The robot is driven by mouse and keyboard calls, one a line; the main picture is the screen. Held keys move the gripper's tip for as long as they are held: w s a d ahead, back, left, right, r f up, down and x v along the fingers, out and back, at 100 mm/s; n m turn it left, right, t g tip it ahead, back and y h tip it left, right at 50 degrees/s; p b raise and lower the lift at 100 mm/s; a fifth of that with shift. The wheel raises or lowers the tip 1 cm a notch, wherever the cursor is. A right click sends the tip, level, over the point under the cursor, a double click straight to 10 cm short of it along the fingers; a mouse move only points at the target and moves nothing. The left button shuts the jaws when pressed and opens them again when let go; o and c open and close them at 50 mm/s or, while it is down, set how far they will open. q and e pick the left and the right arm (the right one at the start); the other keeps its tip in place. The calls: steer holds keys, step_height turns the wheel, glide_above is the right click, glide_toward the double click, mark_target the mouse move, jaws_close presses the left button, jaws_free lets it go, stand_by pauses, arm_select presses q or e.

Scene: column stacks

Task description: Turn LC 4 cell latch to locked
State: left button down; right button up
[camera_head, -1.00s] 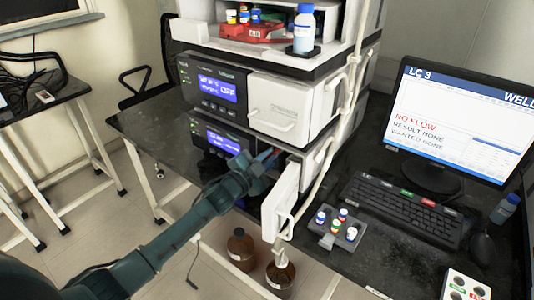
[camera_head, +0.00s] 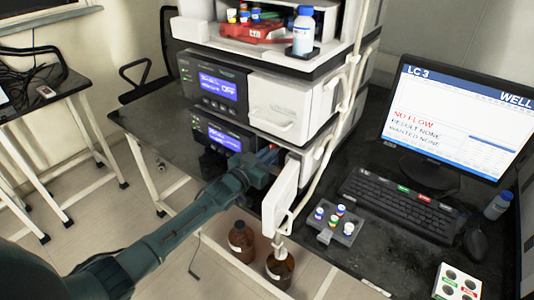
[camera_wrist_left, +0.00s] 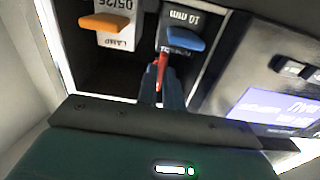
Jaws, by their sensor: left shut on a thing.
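My left gripper (camera_head: 268,158) reaches into the open bay of the lower instrument, behind its open white door (camera_head: 281,196). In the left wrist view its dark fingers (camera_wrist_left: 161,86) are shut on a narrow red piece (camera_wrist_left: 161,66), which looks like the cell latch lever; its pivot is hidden. Just beyond it is a module with a blue lever (camera_wrist_left: 184,42) and upside-down print. Left of that is a module with an orange lever (camera_wrist_left: 104,22) marked LAMP. I cannot read the latch's position mark. My right gripper is not in view.
The upper instrument (camera_head: 215,86) shows OFF on its display. A vial holder (camera_head: 336,230) stands on the dark bench, right of the door. A keyboard (camera_head: 403,203) and a monitor (camera_head: 456,120) are farther right. Brown bottles (camera_head: 242,243) stand below the bench.

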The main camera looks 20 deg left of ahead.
arm_select(q)
steer(key=shift+f+n, duration=0.1)
steer(key=shift+n, duration=0.2)
steer(key=c, duration=1.5)
jaws_free()
steer(key=shift+c, duration=0.2)
steer(key=shift+s, duration=0.1)
steer(key=v, duration=1.3)
steer(key=s+d+f+n+g+y, duration=0.1)
steer(key=s+d+f+g+y, duration=0.15)
steer(key=s, duration=0.25)
steer(key=s+d+f+g+y, duration=0.1)
steer(key=s+d+f+g, duration=0.15)
steer(key=s+g, duration=0.2)
steer(key=s+a+g+y, duration=0.3)
steer(key=s+g, duration=0.3)
steer(key=s, duration=1.3)
steer(key=w+d+f+t+h+p, duration=0.3)
steer(key=w+d+t, duration=0.3)
steer(key=shift+d+f+t+h, duration=0.25)
steer(key=shift+t+h, duration=0.05)
steer(key=shift+h, duration=0.05)
